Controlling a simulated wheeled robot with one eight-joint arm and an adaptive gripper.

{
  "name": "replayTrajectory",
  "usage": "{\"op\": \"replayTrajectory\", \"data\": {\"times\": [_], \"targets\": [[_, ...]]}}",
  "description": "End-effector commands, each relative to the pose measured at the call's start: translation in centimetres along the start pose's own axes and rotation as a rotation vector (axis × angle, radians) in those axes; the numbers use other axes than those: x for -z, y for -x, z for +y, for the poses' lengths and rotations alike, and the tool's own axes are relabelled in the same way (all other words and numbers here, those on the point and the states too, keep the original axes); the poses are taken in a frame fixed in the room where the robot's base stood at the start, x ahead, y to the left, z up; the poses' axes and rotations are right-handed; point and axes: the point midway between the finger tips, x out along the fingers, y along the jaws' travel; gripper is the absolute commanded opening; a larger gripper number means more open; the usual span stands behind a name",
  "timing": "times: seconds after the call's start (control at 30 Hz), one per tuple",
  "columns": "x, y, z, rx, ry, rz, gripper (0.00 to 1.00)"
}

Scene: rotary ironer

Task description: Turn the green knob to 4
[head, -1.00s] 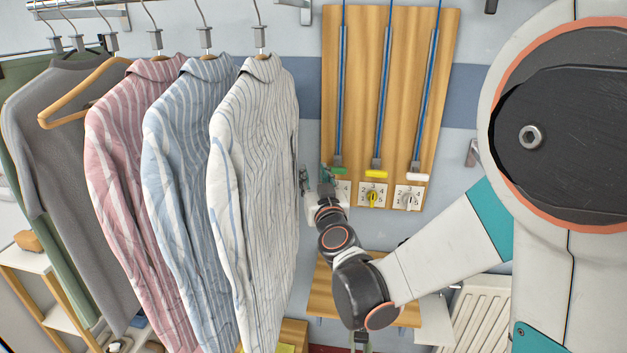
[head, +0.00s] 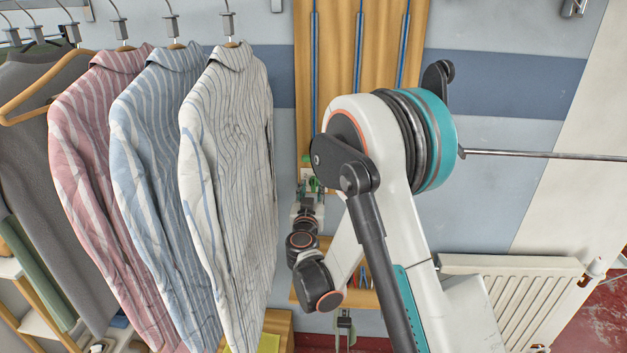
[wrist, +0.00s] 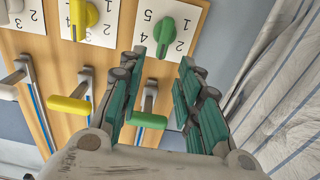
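The green knob (wrist: 164,30) is on a white dial plate (wrist: 195,12) at the top of the wrist view, with the figures 5, 4, 2 and 1 showing around it. Its narrow end points down in that view; I cannot tell the exact setting. My gripper (wrist: 161,62) is open, its two teal fingers apart and empty just below the knob, not touching it as far as I can see. In the head view my gripper (head: 307,205) is just below the green knob (head: 315,185), which is small and partly hidden.
A green-handled lever (wrist: 150,120) lies between my fingers' lengths in the wrist view. A yellow knob (wrist: 84,15) and yellow-handled lever (wrist: 70,106) are to its left. Striped shirts (head: 230,190) hang close left of my gripper. A radiator (head: 520,290) is at right.

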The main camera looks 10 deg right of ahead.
Motion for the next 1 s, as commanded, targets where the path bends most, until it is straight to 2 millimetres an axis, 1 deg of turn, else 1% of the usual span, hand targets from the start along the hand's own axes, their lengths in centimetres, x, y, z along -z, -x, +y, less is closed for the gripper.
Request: {"op": "replayTrajectory", "data": {"times": [0.03,0.2,0.4,0.6,0.83,0.87,0.9,0.97,1.0], "targets": [[-0.1,-1.1,0.0,-0.001,0.0,0.0,0.32],[-0.1,-4.2,0.0,0.0,0.0,0.0,0.32],[0.0,-6.8,0.0,0.0,0.0,0.0,0.32],[0.0,-7.8,0.0,0.001,0.0,0.0,0.32],[0.1,-7.8,0.0,0.001,0.0,0.0,0.32],[0.1,-7.8,-0.1,0.001,0.0,0.001,0.29],[0.1,-7.8,-0.1,0.001,0.0,0.001,0.2],[0.1,-7.8,-0.1,0.001,0.0,0.0,0.07],[0.1,-7.8,0.0,0.001,0.0,0.0,0.03]]}}
